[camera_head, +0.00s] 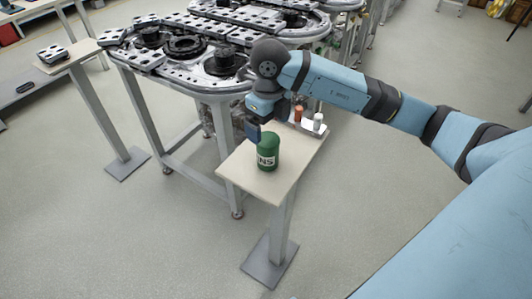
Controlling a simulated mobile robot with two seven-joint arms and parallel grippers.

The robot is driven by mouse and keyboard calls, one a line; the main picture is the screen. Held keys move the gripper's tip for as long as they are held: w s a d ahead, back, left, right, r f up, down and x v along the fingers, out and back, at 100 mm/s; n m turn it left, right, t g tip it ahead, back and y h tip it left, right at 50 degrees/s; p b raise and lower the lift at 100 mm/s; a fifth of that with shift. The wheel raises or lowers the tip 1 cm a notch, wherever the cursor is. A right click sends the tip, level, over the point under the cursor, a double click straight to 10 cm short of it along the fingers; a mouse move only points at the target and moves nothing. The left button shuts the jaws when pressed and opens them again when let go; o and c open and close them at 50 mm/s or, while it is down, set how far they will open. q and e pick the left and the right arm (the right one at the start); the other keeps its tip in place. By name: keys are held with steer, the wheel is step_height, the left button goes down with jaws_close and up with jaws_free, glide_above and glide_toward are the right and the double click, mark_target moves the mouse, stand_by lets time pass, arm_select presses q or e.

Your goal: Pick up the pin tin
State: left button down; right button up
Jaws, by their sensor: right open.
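The pin tin (267,151) is a green cylinder with a pale label ending in "NS". It stands upright on a small beige-topped stand (287,188) in the middle of the view. My right arm comes in from the right, over the stand's far edge. My left gripper is not in view.
A small holder with an orange bottle (298,114) and a white bottle (317,121) sits at the stand's back edge. The ring track (180,62) lies behind, left of my arm. Another stand (80,50) at left bears a block. Floor in front is clear.

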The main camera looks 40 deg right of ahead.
mark_target(269, 139)
step_height(269, 139, down, 3)
steer(key=shift+a, duration=0.1)
steer(key=shift+f, duration=2.65)
steer(key=c, duration=1.1)
steer(key=shift+o, duration=0.2)
steer(key=shift+r, duration=0.15)
step_height(269, 139, up, 20)
steer(key=p, duration=0.1)
